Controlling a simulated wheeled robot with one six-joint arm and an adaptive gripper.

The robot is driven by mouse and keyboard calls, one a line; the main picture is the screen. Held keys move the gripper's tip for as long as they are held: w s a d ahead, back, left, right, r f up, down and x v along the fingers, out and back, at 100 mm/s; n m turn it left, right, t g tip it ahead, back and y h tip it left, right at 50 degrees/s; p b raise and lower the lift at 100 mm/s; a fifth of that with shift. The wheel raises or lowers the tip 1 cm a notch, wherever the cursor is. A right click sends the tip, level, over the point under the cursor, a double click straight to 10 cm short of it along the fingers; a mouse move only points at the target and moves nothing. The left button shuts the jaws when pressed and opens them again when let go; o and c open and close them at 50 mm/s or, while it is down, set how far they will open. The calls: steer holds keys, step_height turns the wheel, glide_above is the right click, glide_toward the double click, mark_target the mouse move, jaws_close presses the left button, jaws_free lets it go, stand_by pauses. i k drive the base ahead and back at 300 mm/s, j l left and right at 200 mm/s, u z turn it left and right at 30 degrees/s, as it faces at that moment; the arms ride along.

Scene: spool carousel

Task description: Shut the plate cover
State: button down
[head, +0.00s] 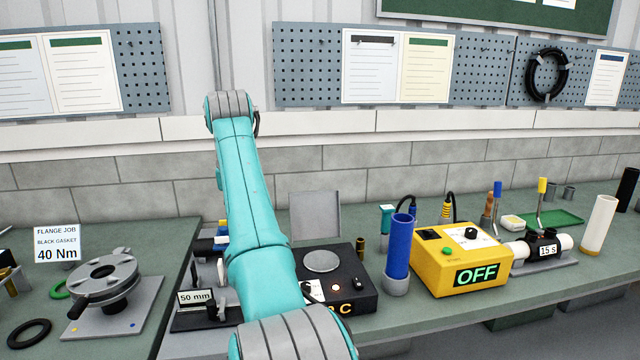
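The plate cover (315,218) is a flat grey panel. It stands upright, open, at the back edge of a black heater box (348,298). The round grey plate (322,261) on top of the box is uncovered. A small orange light and a dark knob show on the box's front, and part of its orange lettering shows beside my arm. My teal arm crosses in front of the box's left side and hides that part. My gripper cannot be made out in the head view.
A blue tube in a grey holder (397,284) stands right of the box, then a yellow unit reading OFF (462,262). A stand marked 50 mm (198,314) lies left of my arm. A flange fixture (101,290) is further left.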

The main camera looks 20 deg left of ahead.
mark_target(316, 215)
steer(key=i, duration=1.3)
